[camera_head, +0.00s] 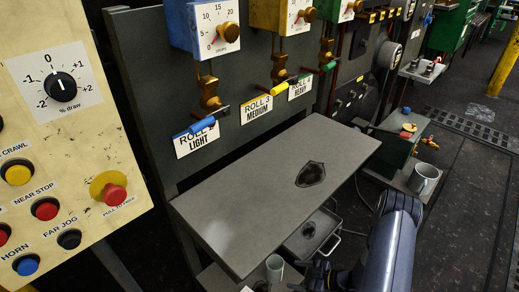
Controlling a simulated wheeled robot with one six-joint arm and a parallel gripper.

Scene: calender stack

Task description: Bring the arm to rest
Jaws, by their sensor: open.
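My arm (388,245), in blue-grey links, rises at the lower right and bends toward the bottom edge. My gripper (302,283) is a small dark shape at the bottom of the picture, partly cut off by the edge. It is below and in front of the grey shelf (235,215), beside a pale cup (274,268). No object shows in its jaws, though their tips are hard to make out.
A control panel (120,150) with buttons and a dial stands at the left. Gauges and coloured valve levers (202,127) line the board behind the shelf. A tray (312,232) is under the shelf. A mug (424,178) stands at right. Dark floor (465,220) is open beyond.

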